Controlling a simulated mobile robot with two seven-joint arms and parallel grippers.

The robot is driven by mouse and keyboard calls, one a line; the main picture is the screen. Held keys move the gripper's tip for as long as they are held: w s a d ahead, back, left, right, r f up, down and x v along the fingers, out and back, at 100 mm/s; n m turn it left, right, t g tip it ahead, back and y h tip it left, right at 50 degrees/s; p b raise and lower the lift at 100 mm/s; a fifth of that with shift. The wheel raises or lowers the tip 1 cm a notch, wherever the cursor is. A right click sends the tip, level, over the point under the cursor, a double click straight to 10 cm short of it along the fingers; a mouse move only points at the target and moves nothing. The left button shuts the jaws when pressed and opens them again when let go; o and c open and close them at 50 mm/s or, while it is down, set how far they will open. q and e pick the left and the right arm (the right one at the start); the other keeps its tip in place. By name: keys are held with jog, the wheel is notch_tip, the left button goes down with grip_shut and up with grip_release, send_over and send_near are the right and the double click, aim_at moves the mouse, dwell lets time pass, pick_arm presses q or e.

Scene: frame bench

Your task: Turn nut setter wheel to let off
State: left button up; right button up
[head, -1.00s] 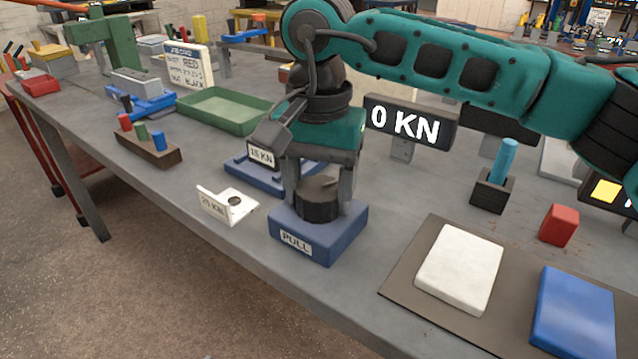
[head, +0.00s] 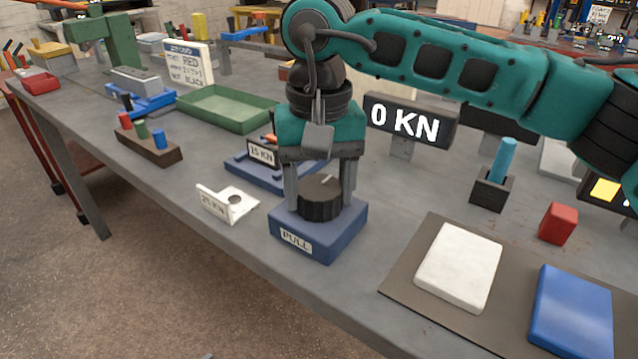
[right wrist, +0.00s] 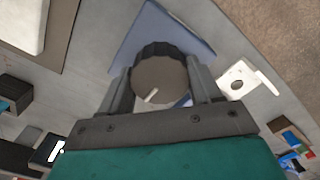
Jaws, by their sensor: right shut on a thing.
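The nut setter wheel (head: 320,200) is a dark, ribbed round knob with a light pointer mark on its top. It sits on a blue block (head: 340,240) labelled PULL near the bench's front edge. My right gripper (head: 319,195) comes down from above with a finger on either side of the wheel and is shut on it. The right wrist view shows the wheel (right wrist: 160,76) between the two fingers, its mark pointing toward the lower left. A black display (head: 410,122) behind reads 0 KN. My left gripper is not in view.
A white 25 KN bracket (head: 228,203) lies left of the block. A blue 15 KN fixture (head: 255,174) is behind. A green tray (head: 228,108) stands further back left. A white pad (head: 458,267), a blue pad (head: 571,311) and a red block (head: 558,223) are to the right.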

aim_at(319, 186)
jog(key=o, duration=1)
notch_tip(319, 186, up, 13)
jog(key=shift+p, duration=1.2)
